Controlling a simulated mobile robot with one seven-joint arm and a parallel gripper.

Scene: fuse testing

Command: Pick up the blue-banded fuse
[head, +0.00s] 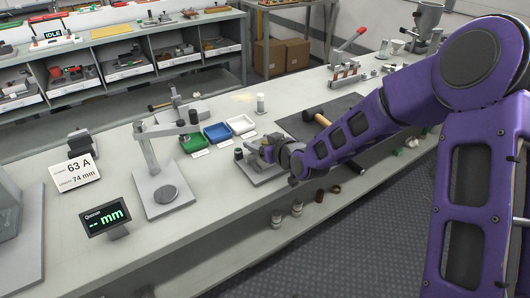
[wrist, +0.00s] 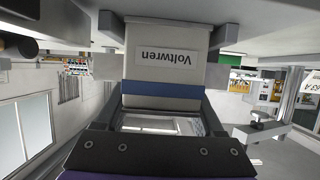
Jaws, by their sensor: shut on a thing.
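The blue-banded fuse (wrist: 165,72) fills the middle of the wrist view. It has a pale grey body, a white "Voltwren" label and a blue band (wrist: 160,90) on the side nearest my gripper. My gripper (wrist: 161,100) is shut on it, with one finger on each side. The wrist view is upside down, and the fuse's far end meets the grey surface at the top of the picture; I cannot tell whether it touches. In the head view my gripper (head: 266,152) is low over a grey plate (head: 262,174) on the bench, and the fuse is mostly hidden there.
Green (head: 193,142), blue (head: 217,132) and white (head: 240,124) trays stand behind the gripper. A stand with a round plate (head: 166,193) and a "-- mm" display (head: 105,217) are to the left. A hammer (head: 314,116) lies on a dark mat right of the trays.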

